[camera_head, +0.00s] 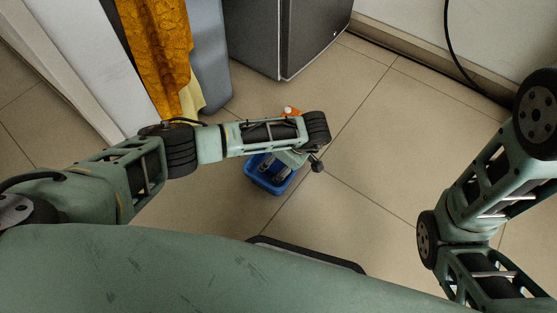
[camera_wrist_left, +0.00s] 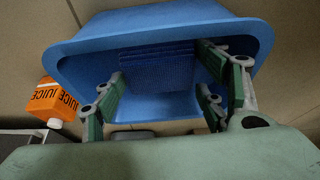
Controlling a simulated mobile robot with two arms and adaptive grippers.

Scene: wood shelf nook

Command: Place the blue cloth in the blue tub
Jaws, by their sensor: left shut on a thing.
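The blue tub (camera_head: 268,186) stands on the tiled floor under my left arm in the head view. In the left wrist view the tub (camera_wrist_left: 165,18) fills the upper middle, its opening facing my gripper. A folded, ribbed blue cloth (camera_wrist_left: 158,66) lies within the tub's outline, between the fingers of my left gripper (camera_wrist_left: 165,85). The gripper is shut on the cloth; whether the cloth touches the tub's bottom cannot be told. In the head view the left gripper (camera_head: 292,160) is over the tub and partly hidden by my arm. My right gripper is out of view.
An orange juice carton (camera_wrist_left: 48,100) is beside the tub; its orange part shows in the head view (camera_head: 290,111). A dark grey cabinet (camera_head: 290,35) and a hanging yellow cloth (camera_head: 160,50) stand beyond. Open floor (camera_head: 370,140) lies right of the tub.

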